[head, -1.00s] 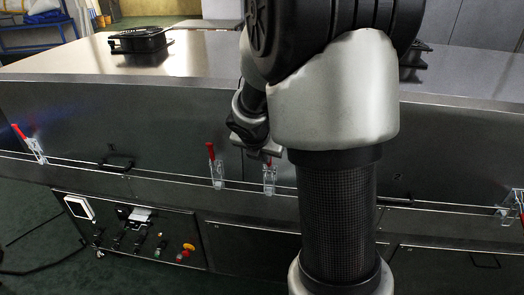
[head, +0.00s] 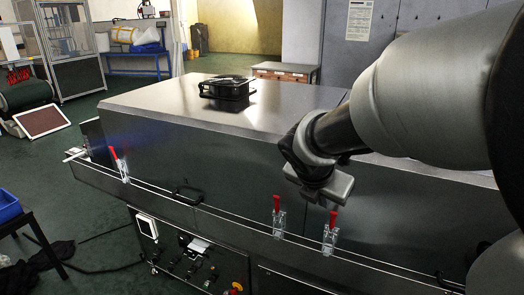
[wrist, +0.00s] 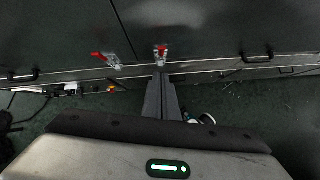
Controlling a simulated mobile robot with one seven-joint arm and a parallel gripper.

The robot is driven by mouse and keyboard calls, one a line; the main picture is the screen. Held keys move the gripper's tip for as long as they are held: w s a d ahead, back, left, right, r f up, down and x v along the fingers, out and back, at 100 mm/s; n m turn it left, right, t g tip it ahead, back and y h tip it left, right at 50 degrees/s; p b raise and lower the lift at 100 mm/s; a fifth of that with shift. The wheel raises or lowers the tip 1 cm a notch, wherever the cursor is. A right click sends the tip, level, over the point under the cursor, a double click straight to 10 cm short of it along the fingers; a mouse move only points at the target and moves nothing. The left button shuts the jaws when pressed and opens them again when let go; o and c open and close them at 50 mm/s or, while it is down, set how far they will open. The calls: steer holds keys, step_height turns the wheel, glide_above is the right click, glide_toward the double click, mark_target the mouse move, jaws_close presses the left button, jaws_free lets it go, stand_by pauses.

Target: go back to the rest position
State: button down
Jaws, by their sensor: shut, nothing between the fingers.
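My gripper (wrist: 161,82) shows in the wrist view with its two dark fingers together and nothing between them. In the head view the gripper body (head: 325,186) hangs in front of the dryer's steel side, above and near two red-handled toggle clamps. These are a left clamp (head: 278,218) and a right clamp (head: 329,236), both with handles up. In the wrist view one clamp (wrist: 160,54) shows just beyond the fingertips and another (wrist: 106,58) lies to the left. I cannot tell whether the fingers touch a clamp. The fingertips are hidden in the head view.
The long steel dryer (head: 200,150) fills the middle, with a black fan unit (head: 227,88) on top. A third red-handled clamp (head: 119,165) is at its left end. A control panel (head: 195,258) sits below. A blue crate (head: 8,206) stands at the left; green floor is open beyond.

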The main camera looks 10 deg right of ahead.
steer(key=s+a+r+m+y+p, duration=0.1)
steer(key=s+a+r+m+p, duration=0.2)
steer(key=m, duration=0.6)
steer(key=s+a+r+m+y+p, duration=0.2)
steer(key=s+r+m+p, duration=0.1)
steer(key=s+r+m, duration=0.3)
steer(key=s+a+r+m+y+p, duration=0.1)
steer(key=s+a+r+m+p, duration=0.1)
steer(key=s+m, duration=0.6)
step_height(320, 180, up, 2)
steer(key=a+m, duration=0.1)
steer(key=m, duration=0.2)
steer(key=shift+s+a+r+m+p, duration=0.2)
steer(key=shift+s+a+m+p, duration=0.1)
steer(key=shift+p, duration=0.1)
steer(key=shift+d, duration=0.15)
